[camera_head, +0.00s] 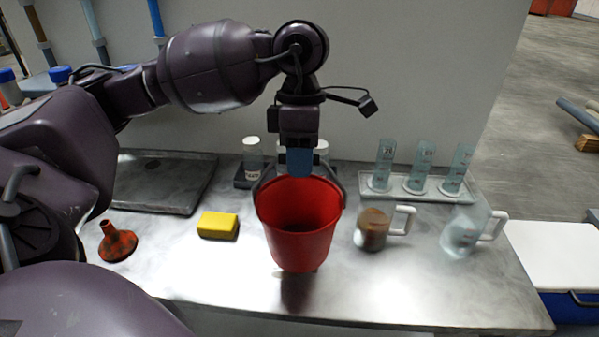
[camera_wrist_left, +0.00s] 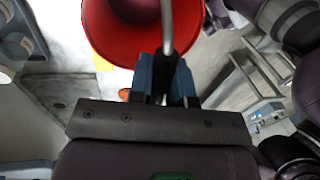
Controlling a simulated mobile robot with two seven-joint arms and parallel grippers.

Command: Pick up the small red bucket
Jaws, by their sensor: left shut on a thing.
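The small red bucket (camera_head: 299,235) hangs in the middle of the head view, upright and apparently a little above the grey bench top. Its grey wire handle stands up from the rim. My left gripper (camera_head: 299,165) points down above the bucket and is shut on the handle. In the left wrist view the blue-tipped fingers of the left gripper (camera_wrist_left: 166,78) pinch the handle (camera_wrist_left: 167,25), with the red bucket (camera_wrist_left: 130,40) beyond. The bucket's far side and part of the handle are hidden. My right gripper is not in view.
On the bench (camera_head: 400,290), a yellow sponge (camera_head: 218,225) and red funnel (camera_head: 117,242) lie left of the bucket. A brown-filled jug (camera_head: 373,230) and clear jug (camera_head: 465,232) stand right. Several cylinders stand in a tray (camera_head: 420,192) behind; a wall (camera_head: 400,80) rises at the back.

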